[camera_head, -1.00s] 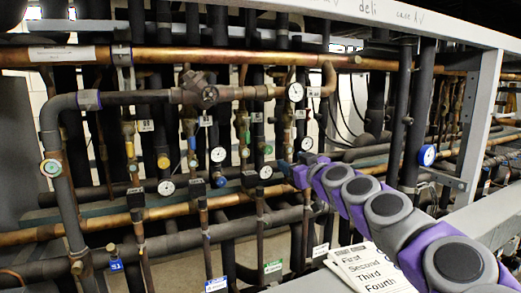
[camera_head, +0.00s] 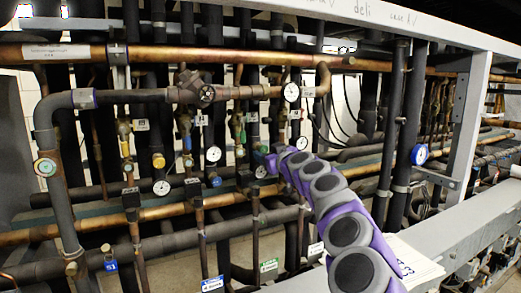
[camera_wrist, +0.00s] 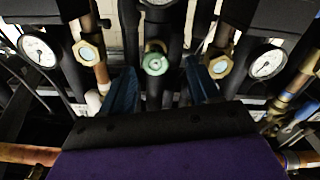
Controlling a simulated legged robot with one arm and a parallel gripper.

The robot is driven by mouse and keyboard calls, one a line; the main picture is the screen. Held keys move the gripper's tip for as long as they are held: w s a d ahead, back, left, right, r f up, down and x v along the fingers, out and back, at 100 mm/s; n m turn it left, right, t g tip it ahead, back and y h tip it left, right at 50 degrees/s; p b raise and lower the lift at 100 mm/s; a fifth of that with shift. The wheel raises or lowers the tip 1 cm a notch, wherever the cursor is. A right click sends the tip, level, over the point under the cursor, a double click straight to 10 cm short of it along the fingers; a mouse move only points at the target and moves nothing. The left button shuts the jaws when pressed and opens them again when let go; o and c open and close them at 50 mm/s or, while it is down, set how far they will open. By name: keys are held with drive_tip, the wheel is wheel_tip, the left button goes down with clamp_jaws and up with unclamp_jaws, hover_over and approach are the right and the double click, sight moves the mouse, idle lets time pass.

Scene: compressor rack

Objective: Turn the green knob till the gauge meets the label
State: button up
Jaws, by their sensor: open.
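A round green knob (camera_wrist: 155,64) faces me in the middle of the wrist view. My gripper (camera_wrist: 161,90) is open, with one blue finger on each side below the knob; I see no contact. In the head view my gripper (camera_head: 268,160) is at the pipes, and the knob there is small and hard to make out. White dial gauges flank the knob in the wrist view, one left (camera_wrist: 39,50) and one right (camera_wrist: 267,62). Another gauge (camera_wrist: 158,2) is cut off at the top. Small white labels (camera_head: 252,117) hang on the pipes; their text is unreadable.
Brass hex fittings (camera_wrist: 88,52) and vertical pipes stand close on both sides of the knob. Copper pipes (camera_head: 150,54) cross the rack. A grey frame beam (camera_head: 465,130) stands at the right. A paper sheet (camera_head: 415,262) lies partly behind my arm.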

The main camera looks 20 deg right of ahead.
sight(266, 150)
drive_tip(key=shift+w+d+f, duration=0.1)
drive_tip(key=shift+w+d, duration=0.2)
drive_tip(key=shift+w, duration=0.6)
drive_tip(key=shift+w+d, duration=0.25)
drive_tip(key=shift+w, duration=0.6)
drive_tip(key=shift+w+a+p, duration=0.15)
drive_tip(key=shift+w+p, duration=0.15)
drive_tip(key=shift+w, duration=0.2)
drive_tip(key=shift+w+a+p, duration=0.15)
drive_tip(key=shift+w+p, duration=0.1)
drive_tip(key=shift+w, duration=0.55)
drive_tip(key=c, duration=1)
drive_tip(key=shift+c, duration=0.2)
drive_tip(key=shift+m, duration=0.5)
